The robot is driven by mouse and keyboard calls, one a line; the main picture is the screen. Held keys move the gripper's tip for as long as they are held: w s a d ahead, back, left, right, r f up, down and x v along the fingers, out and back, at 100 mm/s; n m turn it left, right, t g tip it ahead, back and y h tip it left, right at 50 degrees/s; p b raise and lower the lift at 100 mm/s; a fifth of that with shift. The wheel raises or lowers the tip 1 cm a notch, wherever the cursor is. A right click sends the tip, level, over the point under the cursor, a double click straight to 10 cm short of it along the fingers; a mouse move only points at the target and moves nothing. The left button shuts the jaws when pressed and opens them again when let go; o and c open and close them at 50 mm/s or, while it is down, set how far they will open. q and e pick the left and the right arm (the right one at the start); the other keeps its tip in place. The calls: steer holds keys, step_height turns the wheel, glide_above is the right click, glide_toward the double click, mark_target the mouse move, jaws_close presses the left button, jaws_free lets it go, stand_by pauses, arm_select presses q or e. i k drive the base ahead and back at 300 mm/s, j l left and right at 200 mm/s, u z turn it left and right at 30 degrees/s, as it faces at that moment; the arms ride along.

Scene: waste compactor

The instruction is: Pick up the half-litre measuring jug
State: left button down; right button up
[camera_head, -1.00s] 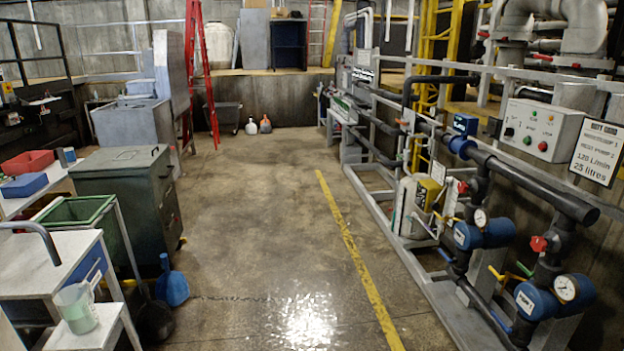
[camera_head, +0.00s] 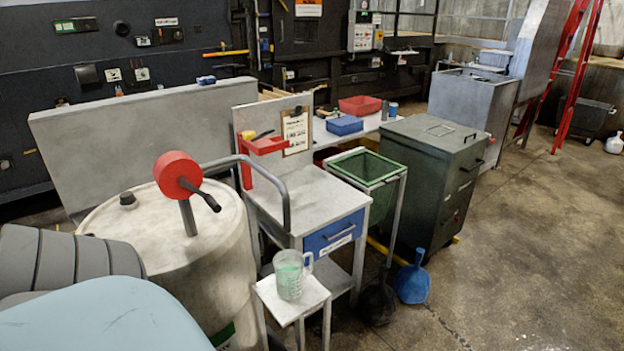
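The measuring jug (camera_head: 290,275) is a clear, pale-green tinted vessel with a handle on its right side. It stands upright on a small white stand (camera_head: 305,305) in the lower middle of the head view. I cannot read its markings at this size. Neither of my grippers shows in the view.
A white drum (camera_head: 225,270) with a red-hubbed crank pump (camera_head: 178,175) stands left of the jug. Behind the jug is a grey workstation with a blue drawer (camera_head: 335,236). A blue dustpan (camera_head: 412,280) is to its right. Open floor (camera_head: 530,260) lies at the right.

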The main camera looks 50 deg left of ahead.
mark_target(289, 264)
steer(key=i+u, duration=0.15)
steer(key=i, duration=0.4)
steer(key=i+l+u, duration=0.15)
steer(key=i, duration=0.35)
steer(key=i+l+u, duration=0.1)
steer(key=i, duration=0.4)
steer(key=i+u, duration=0.2)
steer(key=u, duration=0.2)
steer(key=i+u, duration=0.2)
steer(key=u, duration=0.15)
steer(key=i+l+u, duration=0.15)
steer(key=u, duration=0.25)
steer(key=i+l+u, duration=0.15)
steer(key=u, duration=0.25)
steer(key=i+u, duration=0.1)
steer(key=u, duration=0.3)
steer(key=i+l+u, duration=0.1)
steer(key=u, duration=0.3)
steer(key=l+u, duration=0.2)
steer(key=u, duration=0.2)
steer(key=i+l+u, duration=0.15)
steer(key=u, duration=0.25)
